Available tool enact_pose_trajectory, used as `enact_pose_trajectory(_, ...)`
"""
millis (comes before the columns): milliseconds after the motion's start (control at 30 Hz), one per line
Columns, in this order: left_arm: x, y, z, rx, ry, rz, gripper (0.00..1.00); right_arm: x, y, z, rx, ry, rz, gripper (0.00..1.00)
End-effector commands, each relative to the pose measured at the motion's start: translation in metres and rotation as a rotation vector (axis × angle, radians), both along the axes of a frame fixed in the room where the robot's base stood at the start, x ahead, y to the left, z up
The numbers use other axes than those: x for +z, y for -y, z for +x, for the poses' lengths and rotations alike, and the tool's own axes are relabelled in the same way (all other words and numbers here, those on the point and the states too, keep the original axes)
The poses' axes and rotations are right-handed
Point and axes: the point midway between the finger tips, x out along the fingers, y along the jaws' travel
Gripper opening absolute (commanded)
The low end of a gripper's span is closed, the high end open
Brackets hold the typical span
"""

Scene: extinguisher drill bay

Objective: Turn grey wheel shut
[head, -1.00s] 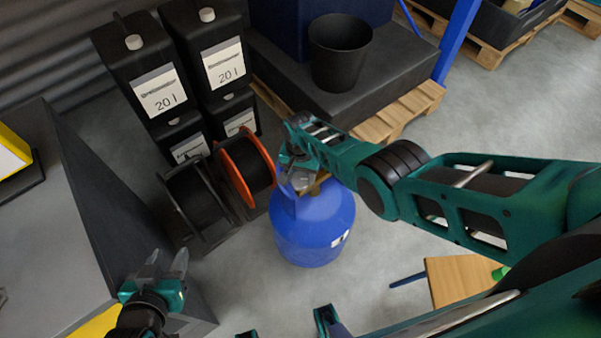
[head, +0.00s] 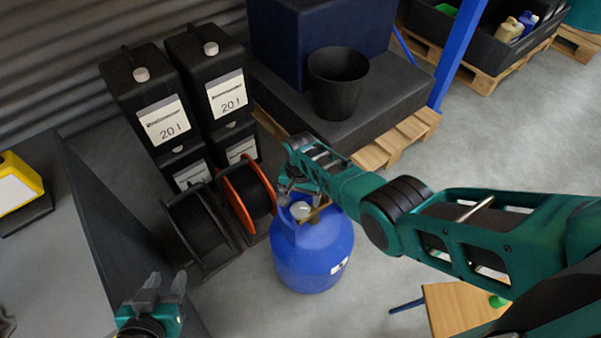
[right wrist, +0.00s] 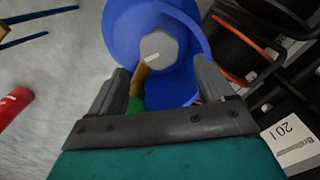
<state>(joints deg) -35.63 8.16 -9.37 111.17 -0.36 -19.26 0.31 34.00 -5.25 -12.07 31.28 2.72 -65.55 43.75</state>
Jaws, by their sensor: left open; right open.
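A blue gas bottle (head: 312,255) stands on the floor in the middle of the head view. Its grey wheel (head: 299,210) sits on top inside the blue collar. In the right wrist view the grey wheel (right wrist: 159,49) with a pale mark lies just beyond my fingertips, above a brass valve piece (right wrist: 139,80) with a green part below it. My right gripper (right wrist: 158,82) is open, its fingers apart on either side of the valve, not closed on the wheel. In the head view it partly covers the bottle's top. My left gripper (head: 163,285) is open and empty at lower left.
Cable reels (head: 247,190) and stacked black canisters (head: 150,100) stand left of and behind the bottle. A black bucket (head: 337,85) stands on a dark block on a pallet behind. A grey bench is at left, a wooden stool (head: 460,308) at lower right. A red object (right wrist: 14,105) shows at the wrist view's edge.

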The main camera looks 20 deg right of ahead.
Motion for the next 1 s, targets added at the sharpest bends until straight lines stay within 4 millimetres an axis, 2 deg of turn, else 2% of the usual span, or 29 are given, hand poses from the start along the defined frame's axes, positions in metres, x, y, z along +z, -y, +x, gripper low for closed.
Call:
enact_pose_trajectory(33,0.016,0.0,0.0,0.0,0.001,0.0,0.43,0.018,0.0,0.0,0.0,0.001,0.0,0.81)
enact_pose_trajectory(167,0.034,0.0,0.0,0.0,0.001,0.0,0.43,0.046,0.0,0.0,-0.001,0.002,0.0,0.81)
enact_pose_trajectory(200,0.027,0.0,0.001,0.0,0.006,-0.001,0.43,0.042,0.0,0.0,-0.001,0.001,0.0,0.81)
enact_pose_trajectory(633,0.025,0.0,-0.001,0.0,-0.001,0.0,0.43,0.082,0.001,0.0,-0.001,0.001,-0.001,0.81)
enact_pose_trajectory(1000,0.024,-0.001,-0.002,0.001,-0.006,0.0,0.43,0.086,0.001,0.0,-0.001,-0.001,-0.001,0.81)
